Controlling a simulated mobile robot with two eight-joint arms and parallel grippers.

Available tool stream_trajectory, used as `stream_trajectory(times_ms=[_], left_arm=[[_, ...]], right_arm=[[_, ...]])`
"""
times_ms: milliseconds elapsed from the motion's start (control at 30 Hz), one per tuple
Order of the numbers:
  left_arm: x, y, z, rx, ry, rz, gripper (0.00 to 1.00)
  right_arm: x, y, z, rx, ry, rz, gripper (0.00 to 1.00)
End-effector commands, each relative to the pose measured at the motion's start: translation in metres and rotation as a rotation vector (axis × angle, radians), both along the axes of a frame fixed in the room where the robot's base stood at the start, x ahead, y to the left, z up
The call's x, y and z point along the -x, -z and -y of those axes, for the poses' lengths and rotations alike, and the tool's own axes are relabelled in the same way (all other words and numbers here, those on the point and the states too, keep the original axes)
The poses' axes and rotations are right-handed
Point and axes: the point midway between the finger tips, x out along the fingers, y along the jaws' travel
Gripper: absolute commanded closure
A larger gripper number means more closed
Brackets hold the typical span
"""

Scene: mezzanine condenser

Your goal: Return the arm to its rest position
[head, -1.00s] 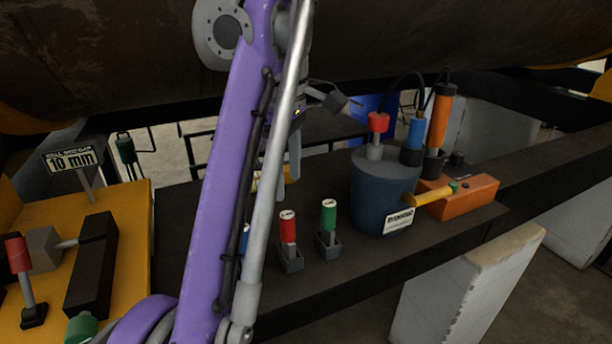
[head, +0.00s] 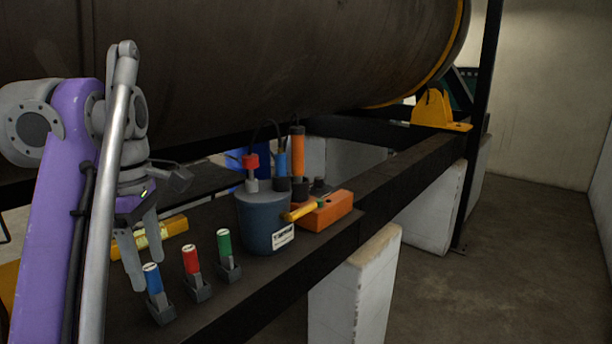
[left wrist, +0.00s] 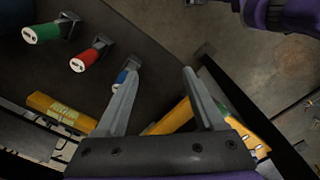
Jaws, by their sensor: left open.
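My left arm comes in from the left in the head view, purple with a silver rod. My left gripper (head: 141,262) is open and empty, its fingers pointing down above the dark bench, just behind the blue-capped holder (head: 156,292). In the left wrist view the two open fingers (left wrist: 158,95) have nothing between them that they hold; the blue cap (left wrist: 122,77) shows beside the left finger, partly hidden by it. My right gripper is in neither view.
Red (head: 193,268) and green (head: 227,254) holders stand in a row on the bench. A blue pot (head: 262,222) with probes and an orange box (head: 326,211) stand further right. A yellow level (head: 152,237) lies behind the gripper. The large dark cylinder (head: 270,70) hangs overhead.

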Motion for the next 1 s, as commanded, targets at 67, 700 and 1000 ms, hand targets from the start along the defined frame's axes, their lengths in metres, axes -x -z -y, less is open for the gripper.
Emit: stream_trajectory(times_ms=[67, 700, 1000], left_arm=[[-0.003, 0.012, 0.005, -0.009, 0.104, 0.034, 0.3], [0.067, 0.274, 0.057, -0.307, 1.271, 0.364, 0.3], [0.114, 0.362, 0.067, -0.447, 1.558, 0.415, 0.3]], right_arm=[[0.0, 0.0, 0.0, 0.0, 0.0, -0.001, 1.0], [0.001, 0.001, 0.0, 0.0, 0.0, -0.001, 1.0], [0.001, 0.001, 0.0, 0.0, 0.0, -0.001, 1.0]])
